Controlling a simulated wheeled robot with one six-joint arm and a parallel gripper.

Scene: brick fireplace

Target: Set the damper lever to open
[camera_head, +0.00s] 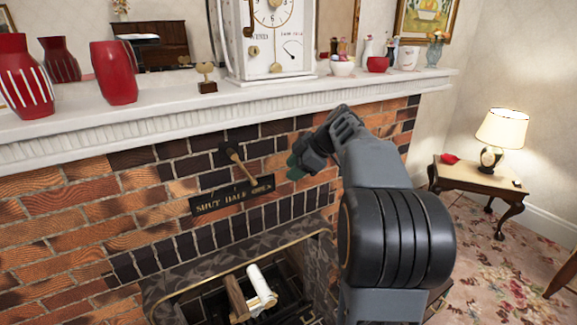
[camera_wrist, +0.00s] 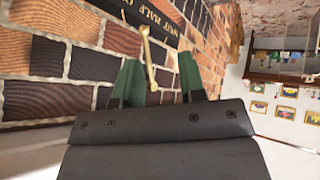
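The damper lever (camera_head: 241,166) is a thin brass-coloured rod on a dark mount on the brick fireplace front. It slants down to the right, its lower end near the boundary of HALF and OPEN on the dark label plate (camera_head: 231,197). My gripper (camera_head: 296,165) is to the right of the lever in the head view, apart from it. In the wrist view its two green fingers (camera_wrist: 160,75) are spread apart. The lever (camera_wrist: 148,55) shows in the gap, nearer the left finger; how deep it lies is unclear. The plate (camera_wrist: 140,16) is partly cut off there.
A white mantel (camera_head: 150,122) with red vases (camera_head: 113,73) and a clock (camera_head: 272,40) juts out above the lever. The firebox opening (camera_head: 215,295) is below. A side table (camera_head: 475,175) with a lamp stands at the right. Bare brick surrounds the plate.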

